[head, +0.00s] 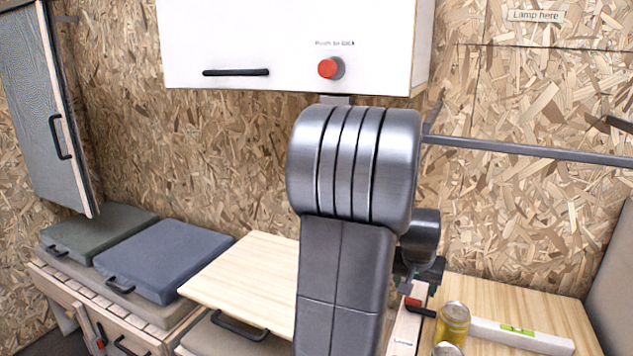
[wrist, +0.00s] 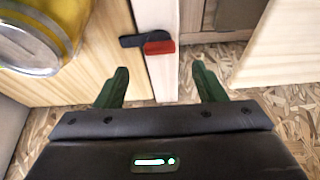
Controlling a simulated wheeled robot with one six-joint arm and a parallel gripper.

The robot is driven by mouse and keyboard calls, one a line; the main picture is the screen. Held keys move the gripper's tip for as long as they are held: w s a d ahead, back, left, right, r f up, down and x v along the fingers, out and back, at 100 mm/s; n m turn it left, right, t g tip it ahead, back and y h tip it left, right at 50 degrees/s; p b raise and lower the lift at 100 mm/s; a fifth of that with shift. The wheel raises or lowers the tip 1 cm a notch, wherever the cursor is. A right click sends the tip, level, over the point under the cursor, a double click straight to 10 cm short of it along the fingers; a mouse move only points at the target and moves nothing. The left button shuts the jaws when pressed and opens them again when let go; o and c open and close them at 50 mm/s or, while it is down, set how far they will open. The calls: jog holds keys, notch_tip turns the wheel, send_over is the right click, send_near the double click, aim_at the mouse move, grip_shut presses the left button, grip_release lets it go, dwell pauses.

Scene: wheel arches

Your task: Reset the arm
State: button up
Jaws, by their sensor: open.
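My arm, in dark grey metal, stands in the middle of the head view and hides part of the wall and counter behind it. My gripper (wrist: 159,85) shows in the wrist view with its two green fingers spread apart and nothing between them. It is partly visible in the head view (head: 425,272), low at the right of the arm, above the pale panel edge. A red and black latch (wrist: 159,47) lies just beyond the fingers in the wrist view, apart from them. It also shows in the head view (head: 413,302).
A yellow can (head: 452,328) stands on the right wooden counter (head: 550,308), near my gripper; it looms at upper left in the wrist view. A white bar with a green label (head: 520,335) lies beside it. A white cabinet (head: 250,40) with a red button (head: 327,68) hangs above. Cushions (head: 165,260) lie left.

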aim_at(413, 299)
jog(key=b+x, duration=0.1)
jog(key=x, duration=0.5)
jog(key=shift+w+f, duration=0.1)
jog(key=shift+f, duration=0.1)
jog(key=shift+r, duration=0.1)
